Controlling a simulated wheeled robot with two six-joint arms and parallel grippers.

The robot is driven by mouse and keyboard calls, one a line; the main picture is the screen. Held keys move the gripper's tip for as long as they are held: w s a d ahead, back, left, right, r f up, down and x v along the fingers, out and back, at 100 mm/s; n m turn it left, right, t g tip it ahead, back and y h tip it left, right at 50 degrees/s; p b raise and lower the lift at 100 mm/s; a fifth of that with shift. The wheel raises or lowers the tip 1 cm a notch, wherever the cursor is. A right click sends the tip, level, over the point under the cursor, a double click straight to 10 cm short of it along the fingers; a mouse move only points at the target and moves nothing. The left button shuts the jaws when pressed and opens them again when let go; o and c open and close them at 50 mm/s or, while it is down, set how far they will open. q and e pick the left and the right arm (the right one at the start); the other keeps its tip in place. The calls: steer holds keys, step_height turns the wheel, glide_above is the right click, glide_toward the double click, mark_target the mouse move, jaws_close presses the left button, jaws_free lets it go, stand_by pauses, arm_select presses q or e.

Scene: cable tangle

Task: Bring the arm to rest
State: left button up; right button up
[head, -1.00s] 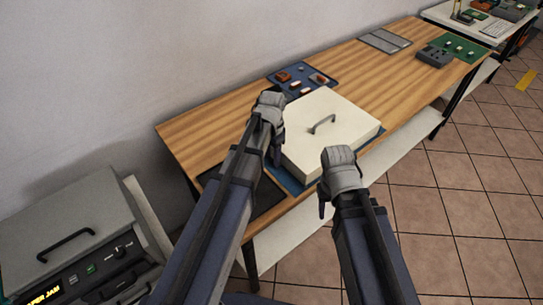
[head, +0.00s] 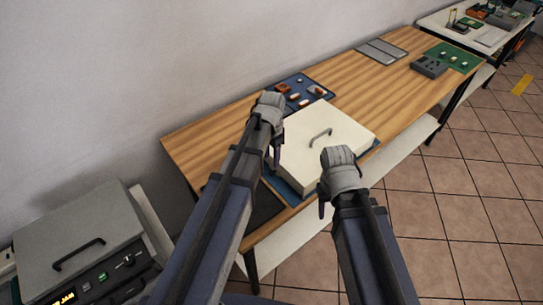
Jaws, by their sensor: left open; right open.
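My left gripper (head: 274,155) is open and empty at the left edge of a cream box lid (head: 335,135) with a grey handle. My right gripper (head: 322,200) is open and empty in front of the lid's near right side, over the table's front edge. Both arms reach in from the bottom of the head view. The fingers are partly hidden by the gripper bodies, and I cannot tell whether the left one touches the lid.
The lidded box stands on a blue mat (head: 286,190) on a long wooden table (head: 215,135). A dark blue tray (head: 318,79) with small parts lies behind it. A grey panel (head: 381,51) and green board (head: 459,56) lie further right. A grey machine (head: 80,240) stands at lower left.

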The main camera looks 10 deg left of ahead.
arm_select(q)
steer(key=shift+r, duration=0.6)
steer(key=shift+f, duration=0.1)
steer(key=s+d+n, duration=0.2)
steer(key=s+d, duration=0.2)
steer(key=s, duration=0.4)
steer(key=s+d+n+y, duration=0.1)
steer(key=s+d, duration=0.4)
steer(key=s, duration=0.3)
steer(key=shift+s+n, duration=0.2)
steer(key=shift+n, duration=0.2)
